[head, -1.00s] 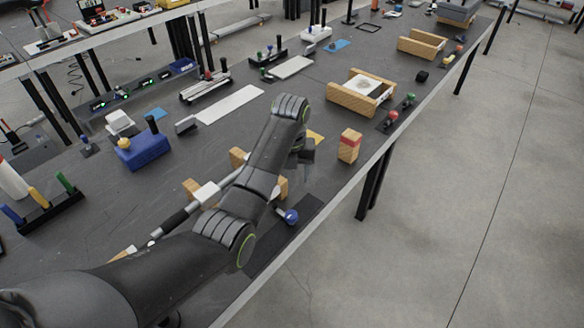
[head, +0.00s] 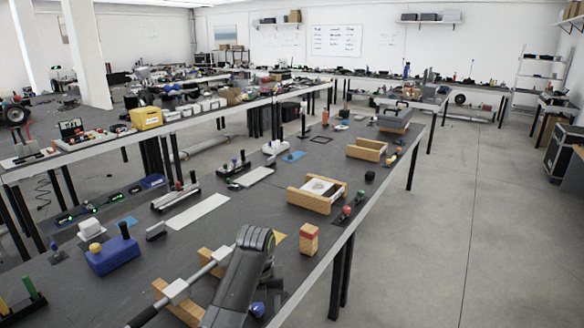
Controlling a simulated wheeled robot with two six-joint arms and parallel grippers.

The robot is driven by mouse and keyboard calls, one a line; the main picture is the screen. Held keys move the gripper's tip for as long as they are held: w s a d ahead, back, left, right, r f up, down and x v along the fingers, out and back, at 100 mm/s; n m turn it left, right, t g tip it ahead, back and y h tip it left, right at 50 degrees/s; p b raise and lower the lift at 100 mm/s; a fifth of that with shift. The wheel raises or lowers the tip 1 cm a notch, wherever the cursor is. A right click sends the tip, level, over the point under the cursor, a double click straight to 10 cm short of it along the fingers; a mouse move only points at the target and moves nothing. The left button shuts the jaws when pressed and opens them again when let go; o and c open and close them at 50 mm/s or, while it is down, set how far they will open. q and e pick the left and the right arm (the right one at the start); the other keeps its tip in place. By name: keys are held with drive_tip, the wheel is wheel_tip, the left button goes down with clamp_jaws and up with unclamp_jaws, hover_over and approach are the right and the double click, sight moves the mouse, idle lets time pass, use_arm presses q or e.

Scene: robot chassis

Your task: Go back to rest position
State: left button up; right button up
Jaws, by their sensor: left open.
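My left arm rises from the bottom of the head view over the near part of the dark workbench (head: 180,245). My left gripper (head: 272,274) is open and mostly hidden behind the arm's wrist link, so its fingertips are hard to make out. I see nothing held in it. My right gripper is not in view.
A rod tool (head: 178,292) lies on wooden supports (head: 213,262) beside my left arm. A wooden block with a red band (head: 309,239) stands to the right, near the bench edge. A blue container (head: 112,256) stands left. Open floor (head: 440,240) lies right of the bench.

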use_arm(q)
drive_tip(key=s+a+f+n+t, duration=0.2)
drive_tip(key=s+a+f+n, duration=1)
drive_tip(key=s+a+n, duration=0.4)
drive_tip(key=s+a+r+n+t+y, duration=0.1)
drive_tip(key=s+a+r+n, duration=0.1)
drive_tip(key=s+n, duration=0.45)
drive_tip(key=s+a+r+n, duration=0.1)
drive_tip(key=s+a+n, duration=0.2)
drive_tip(key=s+n, duration=0.4)
drive_tip(key=s+a+r+n+t+y, duration=0.1)
drive_tip(key=s+a+r+n, duration=0.1)
drive_tip(key=s+n, duration=0.55)
wheel_tip(320, 180, down, 27)
drive_tip(key=s+a+m+g+b, duration=0.1)
drive_tip(key=s+m+g+b, duration=0.1)
drive_tip(key=s+d+f+h+b, duration=0.1)
drive_tip(key=s+f+b, duration=0.1)
drive_tip(key=s+f, duration=1.3)
wheel_tip(320, 180, down, 3)
drive_tip(key=shift+r+g, duration=0.15)
drive_tip(key=shift+g, duration=0.25)
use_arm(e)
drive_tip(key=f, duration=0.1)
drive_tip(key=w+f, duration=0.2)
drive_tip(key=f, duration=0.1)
